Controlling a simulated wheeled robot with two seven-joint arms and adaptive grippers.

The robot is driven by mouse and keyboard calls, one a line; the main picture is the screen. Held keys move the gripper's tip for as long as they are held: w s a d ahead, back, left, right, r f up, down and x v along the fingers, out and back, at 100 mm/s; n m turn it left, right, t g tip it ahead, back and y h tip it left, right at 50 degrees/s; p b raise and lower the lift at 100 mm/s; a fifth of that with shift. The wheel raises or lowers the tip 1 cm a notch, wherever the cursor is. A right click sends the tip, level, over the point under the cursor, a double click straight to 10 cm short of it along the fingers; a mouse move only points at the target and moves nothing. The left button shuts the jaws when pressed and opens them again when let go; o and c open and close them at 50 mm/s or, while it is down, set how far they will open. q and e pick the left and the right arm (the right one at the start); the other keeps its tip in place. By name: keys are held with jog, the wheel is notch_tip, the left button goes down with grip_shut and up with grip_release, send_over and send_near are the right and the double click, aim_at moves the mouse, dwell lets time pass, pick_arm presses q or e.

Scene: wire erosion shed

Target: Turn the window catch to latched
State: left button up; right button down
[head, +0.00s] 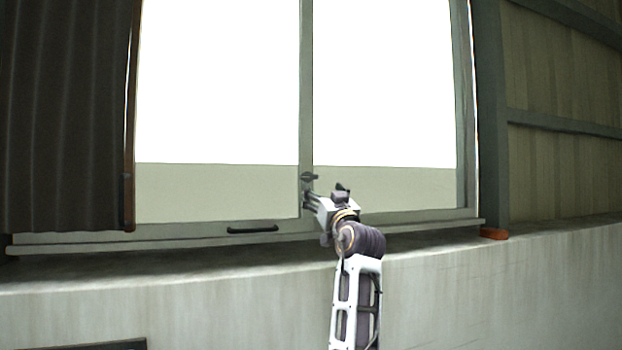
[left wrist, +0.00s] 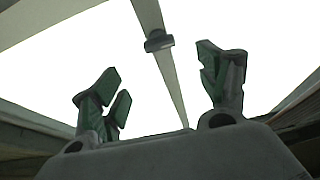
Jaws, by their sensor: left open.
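The window catch (head: 309,177) is a small dark piece on the upright bar between the two panes in the head view. In the left wrist view the catch (left wrist: 158,41) shows on the same bar, ahead of the fingers and between them in the picture. My left gripper (head: 308,194) is just below the catch in the head view. In the left wrist view its green-padded fingers (left wrist: 165,88) are spread wide with nothing between them, and the catch appears apart from them. I cannot tell the exact turn of the catch's lever. My right gripper is not in view.
A dark handle (head: 252,229) sits on the lower window frame to the left. A sill ledge (head: 180,268) runs below the window. A dark corrugated panel (head: 65,115) covers the left side. An orange-red object (head: 494,234) lies on the ledge at the right.

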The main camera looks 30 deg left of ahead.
aim_at(310, 176)
pick_arm(q)
jog(key=p+x, duration=0.2)
jog(key=x, duration=0.7)
jog(key=shift+w+a+r, duration=0.1)
jog(key=shift+w+r, duration=0.05)
jog(key=shift+w+a+r, duration=0.3)
jog(key=shift+w+a, duration=0.1)
jog(key=shift+a, duration=0.1)
jog(key=shift+w+a+r, duration=0.1)
jog(key=shift+w+a, duration=0.15)
jog(key=shift+a, duration=0.1)
jog(key=shift+c, duration=0.9)
jog(key=c, duration=0.9)
jog(key=shift+o, duration=0.2)
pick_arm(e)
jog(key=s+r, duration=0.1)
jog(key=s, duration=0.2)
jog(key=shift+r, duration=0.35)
